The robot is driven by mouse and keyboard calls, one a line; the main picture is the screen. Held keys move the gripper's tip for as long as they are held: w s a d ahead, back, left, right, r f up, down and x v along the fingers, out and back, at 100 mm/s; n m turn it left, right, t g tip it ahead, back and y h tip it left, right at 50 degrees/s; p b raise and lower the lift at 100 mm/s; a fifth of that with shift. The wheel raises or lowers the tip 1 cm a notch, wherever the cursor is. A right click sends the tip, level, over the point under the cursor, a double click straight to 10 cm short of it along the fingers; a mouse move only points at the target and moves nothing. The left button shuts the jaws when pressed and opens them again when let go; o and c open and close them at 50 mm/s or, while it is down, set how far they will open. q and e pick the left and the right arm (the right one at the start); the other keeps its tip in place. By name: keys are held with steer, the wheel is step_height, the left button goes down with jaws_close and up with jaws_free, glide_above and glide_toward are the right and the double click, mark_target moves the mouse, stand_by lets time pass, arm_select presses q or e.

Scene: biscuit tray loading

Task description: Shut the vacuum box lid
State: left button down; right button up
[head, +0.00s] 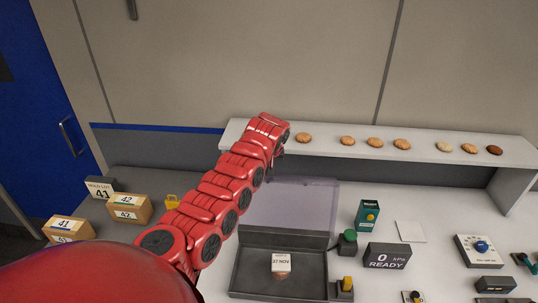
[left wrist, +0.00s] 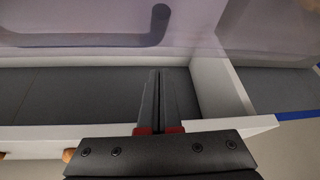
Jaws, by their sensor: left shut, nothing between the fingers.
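The vacuum box (head: 238,278) is a dark grey open tray on the table. Its clear purple-tinted lid (head: 305,208) stands raised at the back of the box. Inside lies a biscuit with a white card reading 27 NOV (head: 282,262). My red left arm reaches over the box's left side to the shelf; its gripper is mostly hidden behind the wrist in the head view. In the left wrist view my left gripper (left wrist: 158,75) is shut and empty. Beyond its fingers a see-through panel with a dark handle-like bar (left wrist: 100,40) crosses the top. My right gripper is not in view.
A white shelf (head: 330,149) with several biscuits runs behind the box. Cardboard boxes (head: 128,209) stand left.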

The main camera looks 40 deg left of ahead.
arm_select(q)
steer(key=shift+s+d+r+p, duration=0.15)
steer(key=shift+s+d+p, duration=0.5)
steer(key=shift+s+p, duration=0.1)
steer(key=shift+s+d+r+p, duration=0.1)
steer(key=shift+s+d+p, duration=0.55)
steer(key=shift+p, duration=0.1)
steer(key=shift+a, duration=0.1)
